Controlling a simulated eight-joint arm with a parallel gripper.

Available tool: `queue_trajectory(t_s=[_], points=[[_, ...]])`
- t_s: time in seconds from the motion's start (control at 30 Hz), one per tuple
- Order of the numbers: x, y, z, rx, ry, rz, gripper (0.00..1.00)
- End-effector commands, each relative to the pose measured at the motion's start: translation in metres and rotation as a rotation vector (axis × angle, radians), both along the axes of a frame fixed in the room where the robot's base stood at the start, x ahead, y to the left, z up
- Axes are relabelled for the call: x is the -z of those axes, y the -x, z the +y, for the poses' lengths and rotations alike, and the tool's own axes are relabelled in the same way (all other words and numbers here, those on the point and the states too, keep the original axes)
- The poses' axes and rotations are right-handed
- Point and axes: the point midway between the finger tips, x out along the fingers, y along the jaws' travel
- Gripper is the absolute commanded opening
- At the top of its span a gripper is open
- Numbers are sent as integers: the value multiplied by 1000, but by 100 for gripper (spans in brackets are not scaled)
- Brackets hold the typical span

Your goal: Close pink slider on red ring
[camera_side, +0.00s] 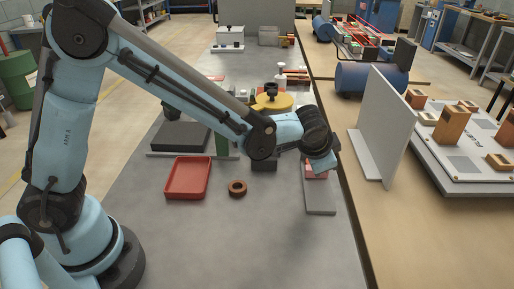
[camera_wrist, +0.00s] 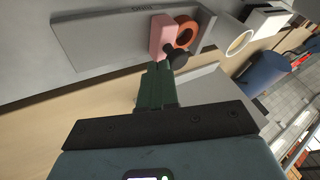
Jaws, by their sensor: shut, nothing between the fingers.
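A pink slider block (camera_wrist: 161,35) sits on a grey rail plate (camera_wrist: 95,32) in the wrist view. An orange-red ring (camera_wrist: 186,22) stands right beside it, partly covered by a dark round knob (camera_wrist: 178,54). I cannot tell whether slider and ring touch. My gripper (camera_wrist: 160,68) is shut and empty, its dark green fingertips close to the slider's lower end and the knob; contact is unclear. In the side view the grey plate (camera_side: 320,200) lies near the table's right edge, with the pink slider (camera_side: 316,174) partly hidden under my wrist.
A red tray (camera_side: 188,178) and a brown ring (camera_side: 237,188) lie left of the plate. A grey upright panel (camera_side: 385,125) stands to the right. The table front is clear.

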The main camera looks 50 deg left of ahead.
Motion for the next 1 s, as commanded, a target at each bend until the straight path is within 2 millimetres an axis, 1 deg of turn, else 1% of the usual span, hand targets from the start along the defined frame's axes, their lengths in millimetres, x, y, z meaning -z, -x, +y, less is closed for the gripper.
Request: queue_trajectory(t_s=[0.13, 0.4, 0.53, 0.67, 0.77, 1.0], points=[[1, -7, 9, -4, 0, -1, 0], [1, -8, 10, -6, -4, -5, 0], [0, -5, 5, -2, -5, -5, 0], [-3, 7, -11, 5, -1, -3, 0], [-6, 19, -29, 10, 3, 1, 0], [-39, 41, -34, 8, 5, 2, 0]])
